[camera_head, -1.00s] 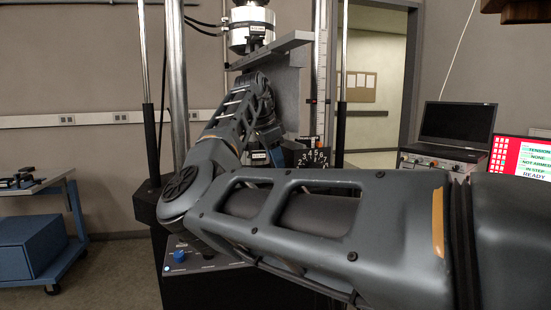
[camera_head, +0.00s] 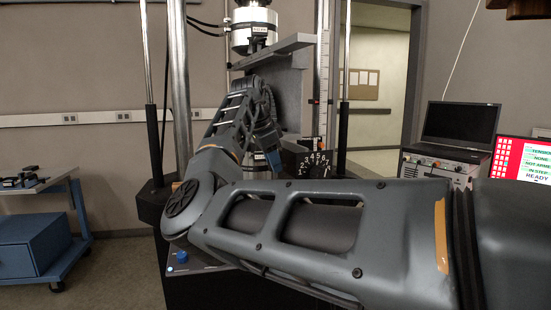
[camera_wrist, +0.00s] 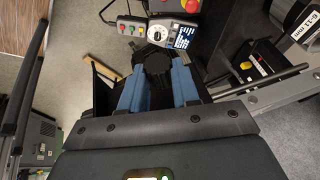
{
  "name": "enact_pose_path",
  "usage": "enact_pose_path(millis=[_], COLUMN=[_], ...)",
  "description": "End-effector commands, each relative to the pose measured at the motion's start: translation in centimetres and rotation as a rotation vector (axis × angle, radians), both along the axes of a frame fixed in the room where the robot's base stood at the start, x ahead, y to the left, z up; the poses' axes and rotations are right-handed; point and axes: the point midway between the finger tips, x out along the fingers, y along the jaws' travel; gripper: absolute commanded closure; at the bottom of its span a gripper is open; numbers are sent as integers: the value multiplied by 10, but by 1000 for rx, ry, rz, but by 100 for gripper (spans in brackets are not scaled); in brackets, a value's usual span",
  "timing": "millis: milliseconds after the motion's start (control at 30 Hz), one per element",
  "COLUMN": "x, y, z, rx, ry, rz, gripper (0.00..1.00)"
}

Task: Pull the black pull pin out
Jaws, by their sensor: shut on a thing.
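In the wrist view my gripper (camera_wrist: 157,82) has two blue fingers, one on each side of a dark round knob, which I take as the black pull pin (camera_wrist: 154,62). The fingers are shut on it. Whatever the pin sits in is hidden behind the knob and the fingers. In the head view my gripper (camera_head: 268,138) shows only as a blue strip beyond my forearm, under the grey bracket of the test machine. The pin is hidden there by my arm.
The test machine has upright columns (camera_head: 179,80), a grey bracket (camera_head: 275,52) and a numbered dial (camera_head: 317,165) close to my gripper. A laptop (camera_head: 457,125) and a status screen (camera_head: 525,165) stand at right. A blue cart (camera_head: 40,235) is at left.

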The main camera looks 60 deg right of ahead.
Motion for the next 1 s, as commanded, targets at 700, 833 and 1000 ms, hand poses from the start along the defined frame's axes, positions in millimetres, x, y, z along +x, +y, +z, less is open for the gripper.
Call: enact_pose_path(millis=[700, 833, 1000], x=[3, 5, 8], y=[4, 11, 22], z=[5, 20, 46], rx=[0, 0, -1], ry=[-2, -2, -3], rz=[3, 3, 4], gripper=[43, 43, 43])
